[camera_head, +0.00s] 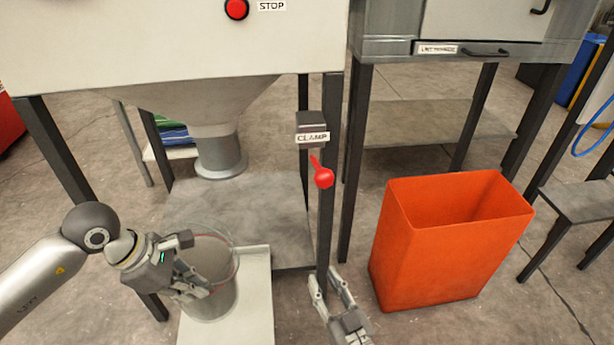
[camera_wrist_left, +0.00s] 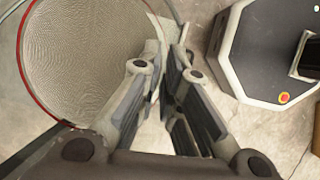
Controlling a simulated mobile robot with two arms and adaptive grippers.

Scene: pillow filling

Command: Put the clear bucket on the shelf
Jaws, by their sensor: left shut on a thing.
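The clear bucket (camera_head: 222,293) is at the lower left of the head view, upright, with a thin red ring near its rim. In the left wrist view the bucket (camera_wrist_left: 80,60) fills the upper left, and a pale textured surface shows inside it. My left gripper (camera_head: 203,288) is shut on the bucket's side. My right gripper (camera_head: 327,278) is empty at the bottom centre, its fingers apart. A grey shelf (camera_head: 270,205) spans the legs under the hopper machine, behind the bucket. Another shelf (camera_head: 425,122) is under the machine at right.
The hopper spout (camera_head: 219,150) hangs above the grey shelf. A clamp box (camera_head: 311,128) with a red-knobbed lever (camera_head: 323,178) is on a front leg. An orange bin (camera_head: 440,245) stands at right. A pale flat surface (camera_head: 255,300) is beside the bucket.

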